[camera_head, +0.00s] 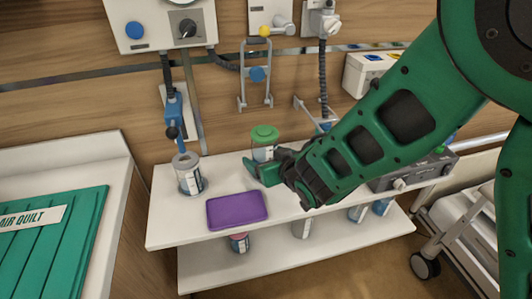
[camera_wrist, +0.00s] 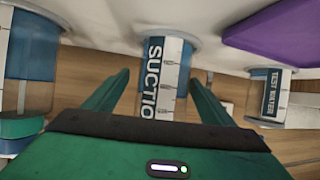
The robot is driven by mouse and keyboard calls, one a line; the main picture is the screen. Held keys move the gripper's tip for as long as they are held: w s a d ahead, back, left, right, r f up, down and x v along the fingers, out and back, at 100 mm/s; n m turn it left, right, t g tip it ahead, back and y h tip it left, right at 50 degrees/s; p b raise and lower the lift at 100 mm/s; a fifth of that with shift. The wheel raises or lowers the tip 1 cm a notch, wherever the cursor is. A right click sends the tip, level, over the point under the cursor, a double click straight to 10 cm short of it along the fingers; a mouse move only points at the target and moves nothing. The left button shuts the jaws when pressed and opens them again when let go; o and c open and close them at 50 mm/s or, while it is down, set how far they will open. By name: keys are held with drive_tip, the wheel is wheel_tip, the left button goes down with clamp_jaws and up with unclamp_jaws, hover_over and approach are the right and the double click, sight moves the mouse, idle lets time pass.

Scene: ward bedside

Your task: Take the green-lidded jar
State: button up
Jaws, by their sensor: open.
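The green-lidded jar (camera_head: 264,134) stands upright on the upper white shelf, its lower part partly hidden by my gripper (camera_head: 266,167). My gripper is beside it on the near side; I cannot tell whether they touch. In the wrist view, which looks upside down, my gripper (camera_wrist: 160,80) is open. Its fingers frame a jar labelled "SUCTIO…" (camera_wrist: 165,65), whose lid is hidden; nothing is clamped. A blue-banded jar (camera_wrist: 30,60) with a green lower end, probably the green lid, is at the left, outside the fingers.
A purple tray (camera_head: 237,210) lies on the upper shelf (camera_head: 168,231). A grey-topped jar (camera_head: 188,175) stands left with a blue hose fitting above. A "TEST WATER" jar (camera_wrist: 270,95) shows in the wrist view. A grey device (camera_head: 420,172) stands right. Several jars are on the lower shelf.

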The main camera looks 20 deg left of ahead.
drive_tip(key=shift+a, duration=0.1)
drive_tip(key=c, duration=1.4)
drive_tip(key=shift+c, duration=0.2)
drive_tip(key=shift+r, duration=0.15)
